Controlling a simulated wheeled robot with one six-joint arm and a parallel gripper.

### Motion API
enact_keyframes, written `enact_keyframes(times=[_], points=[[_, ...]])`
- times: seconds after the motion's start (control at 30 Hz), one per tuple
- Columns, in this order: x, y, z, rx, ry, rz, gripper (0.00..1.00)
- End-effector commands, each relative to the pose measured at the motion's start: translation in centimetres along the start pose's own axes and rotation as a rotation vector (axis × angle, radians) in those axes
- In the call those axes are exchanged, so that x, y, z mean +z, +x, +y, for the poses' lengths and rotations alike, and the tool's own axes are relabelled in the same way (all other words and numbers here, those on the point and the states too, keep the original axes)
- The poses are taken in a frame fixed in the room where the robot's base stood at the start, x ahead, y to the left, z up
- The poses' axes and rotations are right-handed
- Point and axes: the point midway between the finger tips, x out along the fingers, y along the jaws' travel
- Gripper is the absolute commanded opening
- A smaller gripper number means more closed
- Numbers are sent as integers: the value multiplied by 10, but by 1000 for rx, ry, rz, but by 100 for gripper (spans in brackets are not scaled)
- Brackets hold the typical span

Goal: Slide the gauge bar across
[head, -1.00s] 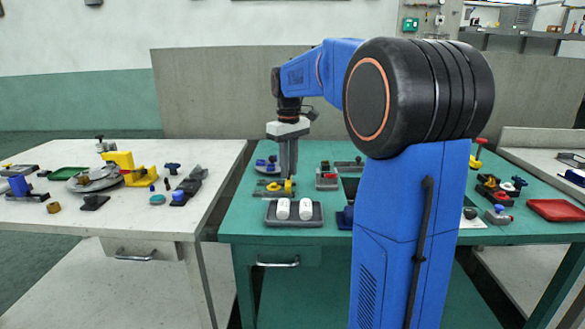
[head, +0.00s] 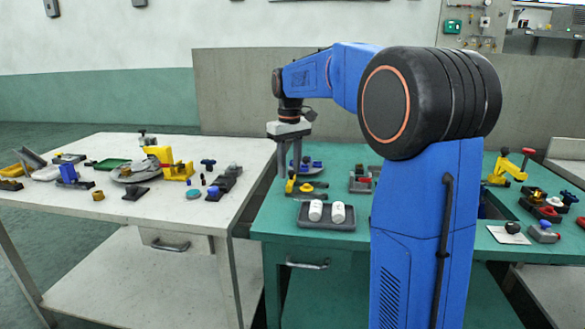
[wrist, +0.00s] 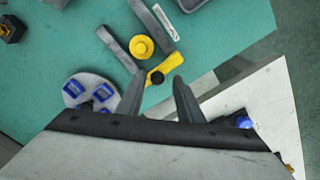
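A grey bar (wrist: 118,48) lies beyond the tips, beside a round yellow knob (wrist: 141,47). A second grey bar (wrist: 152,20) has a white marked strip (wrist: 165,22). Which piece is the gauge bar is not certain. The yellow lever (head: 291,185) also shows in the head view, close to the fingertips.
A round plate with blue parts (wrist: 90,90) lies left of the fingers in the wrist view. A grey tray (head: 345,226) with two white cylinders stands at the green table's front. The white table (head: 90,215) at left holds several parts, with a gap beside the green table.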

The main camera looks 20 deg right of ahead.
Motion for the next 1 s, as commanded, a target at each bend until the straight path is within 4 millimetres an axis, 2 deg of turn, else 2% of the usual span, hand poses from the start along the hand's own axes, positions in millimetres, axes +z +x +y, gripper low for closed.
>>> enact_keyframes(times=[0.3,0.47,0.57,1.0], points=[[1,0,1,1,1,-3,37],[1,-12,1,2,1,-2,37],[1,-27,1,2,1,-1,37],[0,-115,1,2,0,-1,37]])
